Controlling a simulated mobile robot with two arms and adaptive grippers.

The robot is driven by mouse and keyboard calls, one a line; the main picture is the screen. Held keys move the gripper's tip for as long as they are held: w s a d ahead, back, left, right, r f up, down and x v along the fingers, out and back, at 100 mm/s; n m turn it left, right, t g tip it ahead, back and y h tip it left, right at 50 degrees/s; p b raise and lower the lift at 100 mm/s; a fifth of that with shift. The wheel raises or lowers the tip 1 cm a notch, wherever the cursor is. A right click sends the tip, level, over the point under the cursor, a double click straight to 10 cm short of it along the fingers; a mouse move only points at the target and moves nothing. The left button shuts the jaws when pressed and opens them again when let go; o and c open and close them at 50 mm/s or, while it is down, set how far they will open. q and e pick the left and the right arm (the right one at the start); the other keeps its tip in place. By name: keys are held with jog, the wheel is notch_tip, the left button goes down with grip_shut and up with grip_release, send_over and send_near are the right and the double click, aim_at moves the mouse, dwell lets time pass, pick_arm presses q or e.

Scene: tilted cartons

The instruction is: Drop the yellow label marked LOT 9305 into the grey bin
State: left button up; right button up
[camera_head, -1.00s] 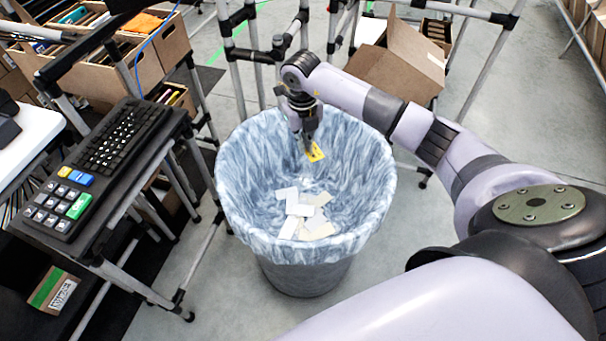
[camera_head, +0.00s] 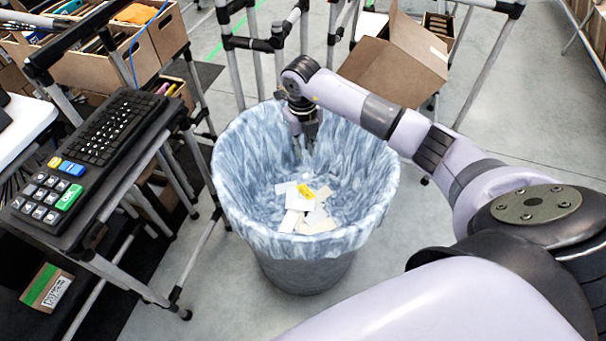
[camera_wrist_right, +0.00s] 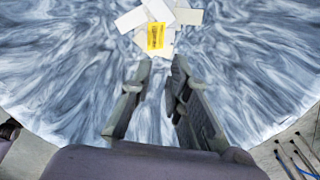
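The yellow label (camera_head: 306,192) lies inside the grey bin (camera_head: 306,272), on top of several white and cream papers. It also shows in the right wrist view (camera_wrist_right: 156,36), lying on the papers beyond my fingertips; its print is too small to read. The bin has a blue-grey marbled liner (camera_head: 245,180) folded over its rim. My right gripper (camera_head: 303,146) hangs inside the bin's mouth, above and apart from the label. In the right wrist view its fingers (camera_wrist_right: 163,75) are apart with nothing between them. My left gripper is not in view.
A keyboard (camera_head: 115,130) and a keypad (camera_head: 48,192) rest on a dark stand at left. An open cardboard carton (camera_head: 400,65) sits tilted behind the bin. Metal pipe frames stand behind and left. The floor right of the bin is clear.

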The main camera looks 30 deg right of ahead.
jog(key=shift+o, duration=1)
notch_tip(320, 180, up, 12)
jog(key=shift+a, duration=0.15)
